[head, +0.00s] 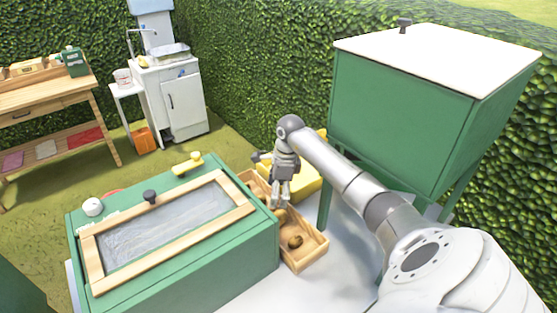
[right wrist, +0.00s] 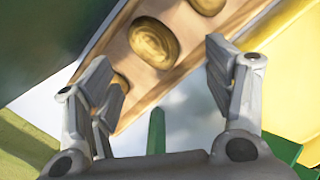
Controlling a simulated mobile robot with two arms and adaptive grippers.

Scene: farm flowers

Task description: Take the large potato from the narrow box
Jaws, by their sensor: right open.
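The narrow box (head: 309,258) is a long, light wooden tray on the pale surface beside the green cabinet. In the head view one brown potato (head: 295,241) shows in its near end. In the right wrist view the box (right wrist: 190,47) holds a large round potato (right wrist: 154,42), with another potato (right wrist: 207,5) at the top edge and a third (right wrist: 120,82) partly hidden by the left finger. My right gripper (head: 279,204) is above the box, fingers pointing down. It is open and empty, with its fingers (right wrist: 160,75) apart. My left gripper is not in view.
A green cabinet (head: 180,278) with a wood-framed glass lid stands left of the box. A yellow container (head: 307,181) is behind the box. A large green bin with a white lid (head: 400,120) stands on legs to the right. Pale surface (head: 335,270) is free in front.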

